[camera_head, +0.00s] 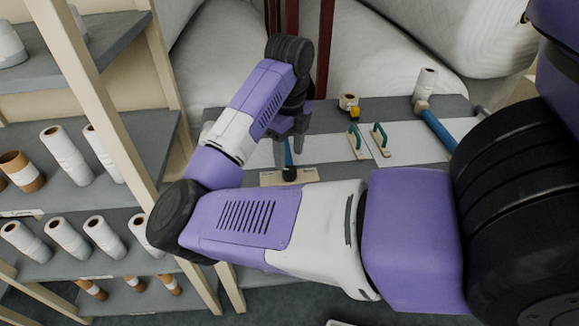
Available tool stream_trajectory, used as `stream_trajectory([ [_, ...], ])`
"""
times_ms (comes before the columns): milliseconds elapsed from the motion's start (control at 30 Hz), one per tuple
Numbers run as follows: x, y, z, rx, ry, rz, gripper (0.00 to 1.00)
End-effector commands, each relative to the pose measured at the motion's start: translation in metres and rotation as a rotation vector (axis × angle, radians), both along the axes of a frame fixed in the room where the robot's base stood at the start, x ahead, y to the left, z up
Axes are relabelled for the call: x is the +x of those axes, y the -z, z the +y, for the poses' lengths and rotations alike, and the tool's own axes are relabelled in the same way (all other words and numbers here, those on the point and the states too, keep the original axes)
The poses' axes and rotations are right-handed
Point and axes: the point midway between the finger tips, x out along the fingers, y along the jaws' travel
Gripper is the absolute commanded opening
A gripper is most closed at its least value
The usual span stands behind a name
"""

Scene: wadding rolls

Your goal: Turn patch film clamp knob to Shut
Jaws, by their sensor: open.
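A small black knob-like part (290,174) sits on a beige plate (270,179) at the near edge of the grey work table (320,117). A narrow blue bar (288,153) rises behind it in the picture. This looks like the clamp knob, but its markings are too small to read. My gripper (290,160) is open above the table, its grey fingers pointing down on either side of the blue bar. I cannot tell whether either finger touches it. My forearm crosses just in front of the plate.
White boards with green handles (356,141) lie right of the gripper. A tape roll (348,102), a blue cylinder (438,130) and a white roll (426,83) are farther right and back. Shelves with several rolls (64,155) stand left, their post close to my arm. Large wrapped rolls stand behind.

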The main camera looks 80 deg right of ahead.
Motion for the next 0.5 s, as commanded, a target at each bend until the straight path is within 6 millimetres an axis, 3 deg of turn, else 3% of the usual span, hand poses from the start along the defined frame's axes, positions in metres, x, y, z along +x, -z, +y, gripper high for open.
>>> stream_trajectory([
  [300, -0.001, 0.043, 0.0, -0.001, -0.002, 0.005, 0.58],
  [500, -0.001, 0.053, 0.0, -0.001, 0.0, 0.003, 0.58],
])
